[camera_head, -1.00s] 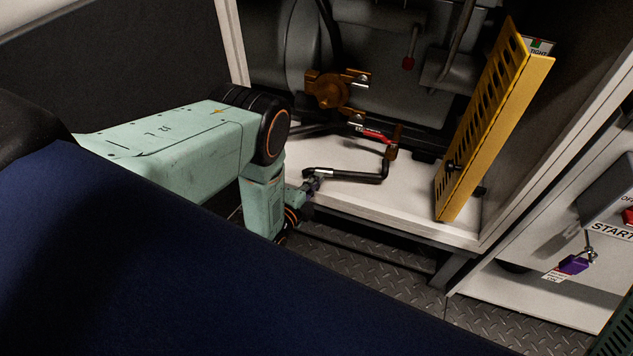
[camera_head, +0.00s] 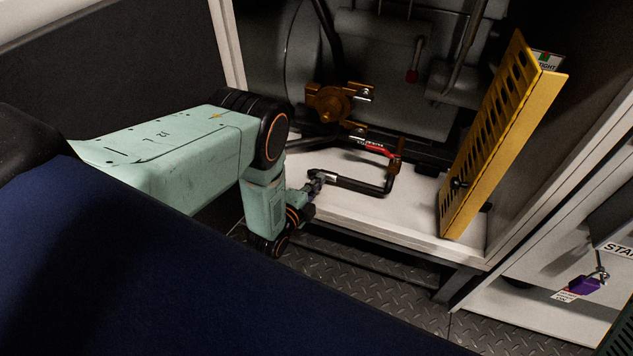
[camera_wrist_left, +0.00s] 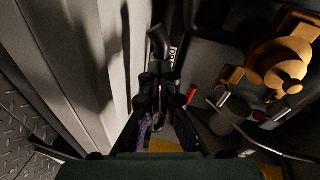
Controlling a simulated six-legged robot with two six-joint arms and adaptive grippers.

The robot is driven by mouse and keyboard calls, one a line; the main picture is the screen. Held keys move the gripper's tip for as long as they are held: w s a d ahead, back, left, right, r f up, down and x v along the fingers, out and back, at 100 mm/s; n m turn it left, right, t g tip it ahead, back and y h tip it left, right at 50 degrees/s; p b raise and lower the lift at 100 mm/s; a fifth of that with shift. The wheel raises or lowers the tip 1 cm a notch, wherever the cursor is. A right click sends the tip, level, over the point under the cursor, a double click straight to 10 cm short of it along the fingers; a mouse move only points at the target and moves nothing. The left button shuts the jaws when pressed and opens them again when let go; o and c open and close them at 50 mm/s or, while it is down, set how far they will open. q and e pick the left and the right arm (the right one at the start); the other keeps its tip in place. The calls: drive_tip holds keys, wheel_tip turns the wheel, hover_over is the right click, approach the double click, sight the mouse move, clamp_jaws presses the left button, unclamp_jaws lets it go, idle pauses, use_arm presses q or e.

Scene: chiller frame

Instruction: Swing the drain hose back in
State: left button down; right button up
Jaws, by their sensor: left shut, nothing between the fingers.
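The drain hose (camera_head: 355,184) is a black bent tube low in the open cabinet, just above the white floor panel. Its free end with a pale band points left, and its other end turns up to a brown fitting (camera_head: 396,162) beside a red handle (camera_head: 376,150). My left gripper (camera_head: 317,184) is shut and empty, right at the free end; whether it touches is unclear. In the left wrist view, the dark fingers (camera_wrist_left: 163,92) point at a black tube end (camera_wrist_left: 158,42), probably the hose. My right gripper is not in view.
A yellow slotted panel (camera_head: 495,140) stands tilted at the cabinet's right. An orange-brown valve body (camera_head: 333,103) sits behind the hose. The white cabinet floor (camera_head: 420,215) has a raised front edge above tread plate. A purple padlock (camera_head: 584,285) hangs right.

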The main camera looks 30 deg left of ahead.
use_arm(q)
drive_tip(key=shift+w+r, duration=0.2)
drive_tip(key=shift+r, duration=0.1)
drive_tip(key=s+r, duration=0.1)
drive_tip(key=s, duration=1.1)
drive_tip(key=shift+a+r, duration=0.25)
drive_tip(key=shift+r, duration=0.1)
drive_tip(key=shift+s, duration=0.1)
